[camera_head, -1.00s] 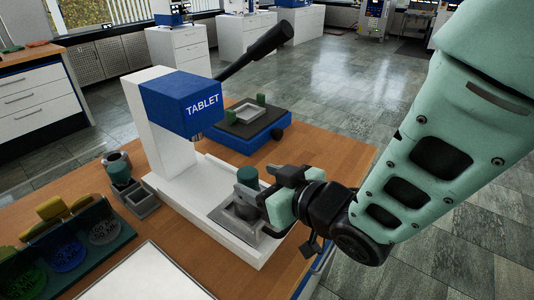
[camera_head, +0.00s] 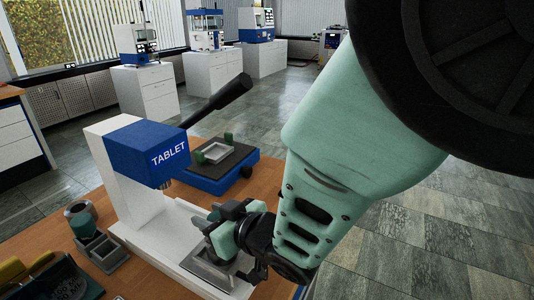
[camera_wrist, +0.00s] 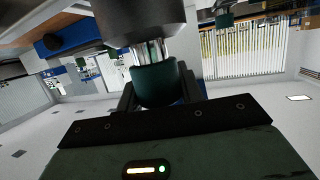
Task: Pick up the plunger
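The plunger has a dark green cap (camera_wrist: 158,84) and a bright steel shaft (camera_wrist: 148,52). In the wrist view, which is upside down, the shaft runs from the cap into a dark round die (camera_wrist: 140,18). My gripper (camera_head: 222,222) is at the die on the front of the white press base. In the wrist view its black fingers (camera_wrist: 158,98) stand on both sides of the cap and appear closed on it. In the head view, the gripper mostly hides the cap. A short length of shaft shows between cap and die.
The blue TABLET press head (camera_head: 148,152) with its black lever (camera_head: 215,102) stands just left of my gripper. A blue-based tray unit (camera_head: 218,165) sits behind. Another green-capped part (camera_head: 82,227) stands in a grey holder at left. Open floor lies to the right.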

